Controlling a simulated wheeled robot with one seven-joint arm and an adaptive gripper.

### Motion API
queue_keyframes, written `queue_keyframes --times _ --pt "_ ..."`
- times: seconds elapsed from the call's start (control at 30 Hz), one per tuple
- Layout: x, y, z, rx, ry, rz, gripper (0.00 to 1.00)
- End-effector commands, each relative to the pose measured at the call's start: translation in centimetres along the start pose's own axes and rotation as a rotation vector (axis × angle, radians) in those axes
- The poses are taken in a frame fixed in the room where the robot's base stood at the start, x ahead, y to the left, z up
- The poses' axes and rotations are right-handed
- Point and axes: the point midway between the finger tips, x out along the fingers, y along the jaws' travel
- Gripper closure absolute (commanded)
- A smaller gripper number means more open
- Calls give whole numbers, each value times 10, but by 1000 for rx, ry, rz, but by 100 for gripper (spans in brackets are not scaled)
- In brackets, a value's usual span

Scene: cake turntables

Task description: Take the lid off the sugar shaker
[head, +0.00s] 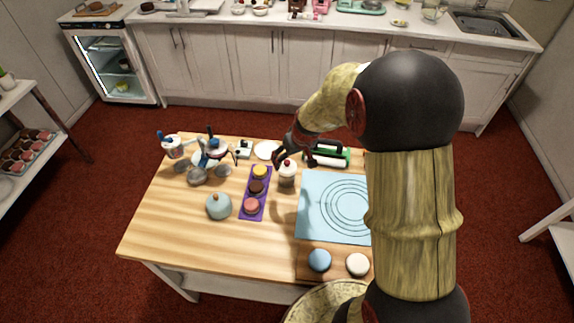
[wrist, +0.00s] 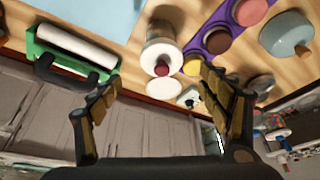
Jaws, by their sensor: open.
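The sugar shaker appears to be the white upright jar (head: 287,177) near the back middle of the table. Its pale lid carries a red knob (wrist: 161,69), seen from above in the wrist view. The lid sits on the jar. My gripper (head: 294,158) is open and empty, just above and behind the jar in the head view. In the wrist view my gripper (wrist: 158,80) has its fingers spread on either side of the knob's line, with no visible contact. The exact height gap cannot be told.
A purple tray (head: 243,211) with small round cakes stands left of the jar. A blue-grey domed pot (head: 218,207) is further left. A green-framed white roller (head: 327,154) stands behind right, and a light-blue mat (head: 315,218) lies right. Utensils crowd the back left; the front left is clear.

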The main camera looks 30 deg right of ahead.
Motion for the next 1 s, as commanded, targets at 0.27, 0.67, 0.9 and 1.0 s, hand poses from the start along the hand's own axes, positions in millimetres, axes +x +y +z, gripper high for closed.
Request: queue_keyframes --times 0.27,0.67,0.9,1.0 --pt "25 -2 2 -2 -2 0 23" --pt "64 -3 1 -1 1 1 23" --pt "64 -3 2 -1 1 0 29" --pt "64 -3 2 -1 1 0 35"
